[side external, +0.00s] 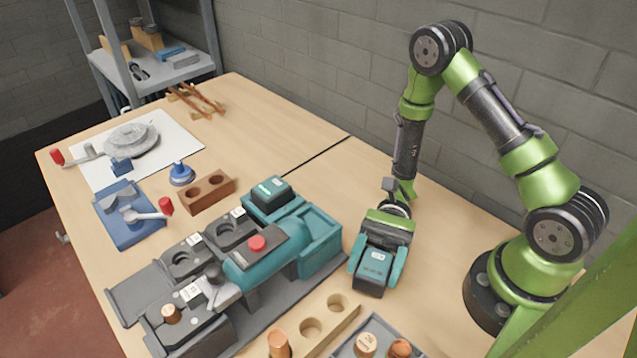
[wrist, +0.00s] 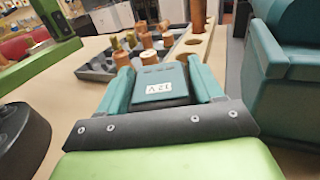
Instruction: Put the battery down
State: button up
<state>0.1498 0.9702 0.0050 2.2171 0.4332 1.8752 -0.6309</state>
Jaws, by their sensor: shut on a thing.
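A dark battery with a teal top (side external: 373,268) is between the teal fingers of my gripper (side external: 375,265), which is shut on it. In the wrist view the battery (wrist: 160,85) shows a white "12 V" label, with a gripper finger on each side. The battery is low over the table, just right of the teal machine; I cannot tell whether its underside touches the wood. A second battery-like block with a lit green strip (side external: 270,193) sits on the machine's back end.
The teal and grey machine (side external: 295,243) with a red button stands left of my gripper. In front are a wooden strip with holes (side external: 338,302) and a grey tray (side external: 372,330) of copper pieces. Bare table lies behind my gripper.

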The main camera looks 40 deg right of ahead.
jog(key=shift+f, duration=0.1)
jog(key=shift+f, duration=0.5)
jog(key=o, duration=1.3)
jog(key=shift+o, duration=0.2)
jog(key=shift+r, duration=0.1)
jog(key=shift+r, duration=0.3)
jog(key=v, duration=1.2)
jog(key=shift+r, duration=0.25)
notch_tip(320, 180, up, 22)
jog(key=s+n+t+h, duration=0.1)
jog(key=n+t+h, duration=0.8)
jog(key=t+h, duration=0.5)
jog(key=shift+s+f+n+h, duration=0.2)
jog(key=shift+s+n+h, duration=0.1)
